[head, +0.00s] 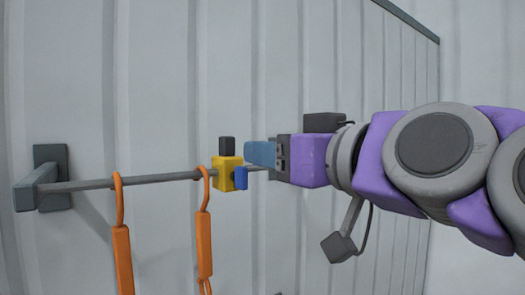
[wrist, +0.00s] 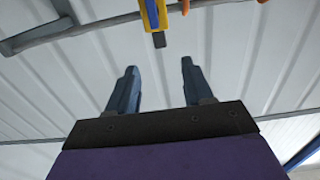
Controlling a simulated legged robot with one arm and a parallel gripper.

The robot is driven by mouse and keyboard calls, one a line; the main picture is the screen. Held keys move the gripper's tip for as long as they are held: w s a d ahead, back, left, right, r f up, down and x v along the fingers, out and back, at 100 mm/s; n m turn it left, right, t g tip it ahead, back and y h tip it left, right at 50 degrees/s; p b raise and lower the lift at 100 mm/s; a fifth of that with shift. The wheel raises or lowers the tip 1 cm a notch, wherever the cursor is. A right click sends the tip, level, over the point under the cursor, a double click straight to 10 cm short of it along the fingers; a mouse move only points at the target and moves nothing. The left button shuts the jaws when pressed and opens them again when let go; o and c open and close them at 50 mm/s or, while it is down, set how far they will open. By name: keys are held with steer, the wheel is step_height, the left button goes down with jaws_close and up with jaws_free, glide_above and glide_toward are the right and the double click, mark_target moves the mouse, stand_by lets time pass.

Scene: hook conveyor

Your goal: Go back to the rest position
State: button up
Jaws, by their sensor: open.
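My gripper (head: 262,154) is at the middle of the head view, its blue fingers pointing left toward a yellow block (head: 226,174) on the rail. In the wrist view, my gripper (wrist: 160,68) has its two fingers spread apart with nothing between them. The yellow block (wrist: 151,14), with blue and black parts, lies beyond the fingertips there, with a gap between. In the head view the fingertips overlap the block's right side, and part of the rail is hidden behind my gripper.
A grey rail (head: 88,184) runs along the ribbed wall (head: 120,80) from a dark bracket (head: 52,170) at the left. Two orange hooks hang from it, one left (head: 122,255) and one nearer the block (head: 204,240). The space above the rail looks clear.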

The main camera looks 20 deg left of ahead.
steer(key=shift+s+d, duration=0.3)
steer(key=shift+d, duration=0.1)
steer(key=shift+f, duration=0.1)
steer(key=s+d+f+m+g+h+b, duration=0.1)
steer(key=d+f+m+g+h+b, duration=0.25)
steer(key=f, duration=1.45)
steer(key=s+d+f+m+g+h+b, duration=0.15)
steer(key=d+f+h, duration=0.35)
steer(key=f, duration=1.3)
steer(key=s+d+f+m+g+h+b, duration=0.1)
steer(key=s+d+f+m+g+h, duration=0.1)
steer(key=s+d+f+g, duration=0.2)
steer(key=s+d+f+m+g+h+b, duration=0.1)
steer(key=s+d+f+m+g+h, duration=0.2)
steer(key=s+d+f, duration=0.7)
steer(key=s+f, duration=0.4)
steer(key=f, duration=0.5)
steer(key=shift+g+h, duration=0.35)
steer(key=shift+g, duration=0.05)
steer(key=shift+w, duration=0.1)
